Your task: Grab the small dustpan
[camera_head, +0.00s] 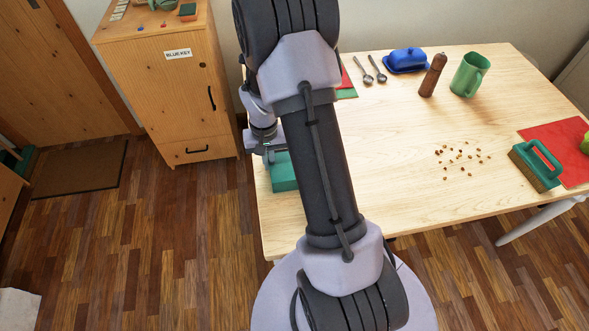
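A teal object (283,173), probably the small dustpan, lies at the left edge of the wooden table (400,180). My arm hides its right part, so its full shape does not show. My gripper (269,154) is at the left table edge, just above or against the back of the teal object. Its fingers are small and partly hidden behind my arm. I cannot tell whether they are open or closed, or whether they touch the teal object. A green brush (535,167) with a loop handle stands at the right table edge.
Crumbs (461,158) lie on the table's right half. At the back are two spoons (370,69), a blue butter dish (407,60), a pepper mill (433,75) and a green mug (469,74). A wooden cabinet (170,90) stands left of the table. The table's middle is clear.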

